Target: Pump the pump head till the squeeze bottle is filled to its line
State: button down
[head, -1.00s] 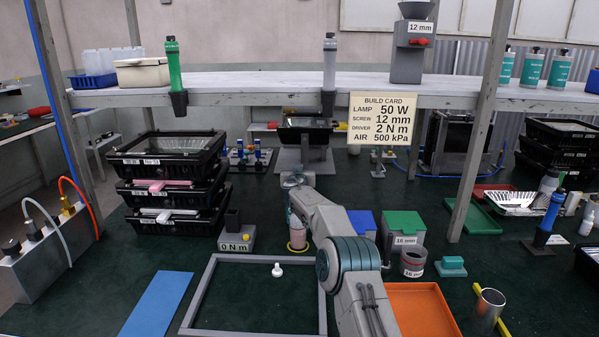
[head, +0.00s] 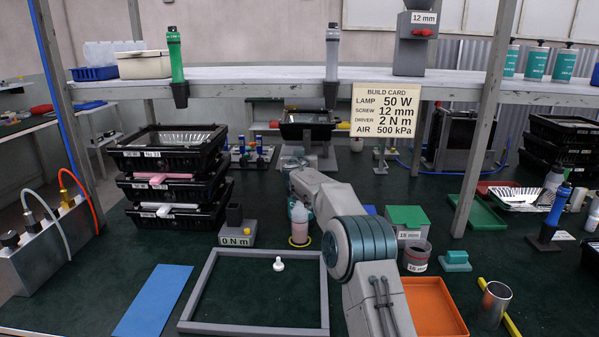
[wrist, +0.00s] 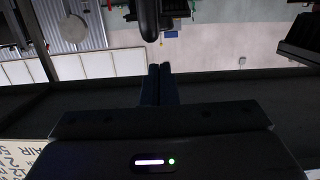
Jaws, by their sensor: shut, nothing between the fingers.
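A translucent squeeze bottle (head: 300,228) with pink liquid in its lower part stands upright on a yellow ring on the bench, just left of my arm in the head view. Its fill line is too small to make out. A small white nozzle-like piece (head: 278,265) lies inside the grey frame. I cannot make out a pump head near the bottle. Teal bottles with dark pump tops (head: 535,66) stand on the shelf at right. My gripper (wrist: 160,70) is shut and empty in the wrist view. In the head view its fingers cannot be made out at my arm's far end.
A grey frame (head: 325,300) lies on the bench front. Beside it are a blue mat (head: 153,300), an orange tray (head: 435,305) and a metal cup (head: 494,303). Black housings (head: 168,165) are stacked at left. The shelf (head: 260,78) with its build card (head: 386,110) spans above my arm.

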jog(key=s+r+b, duration=0.1)
jog(key=s+b, duration=0.3)
jog(key=s, duration=0.2)
jog(key=shift+s+a+b, duration=0.25)
jog(key=shift+s+b, duration=0.05)
jog(key=shift+r, duration=0.1)
dwell(0.6)
jog(key=r+p, duration=0.1)
jog(key=p, duration=0.2)
jog(key=r+p, duration=0.1)
jog(key=p, duration=0.2)
jog(key=shift+d+r+m, duration=0.15)
jog(key=shift+d+m, duration=0.15)
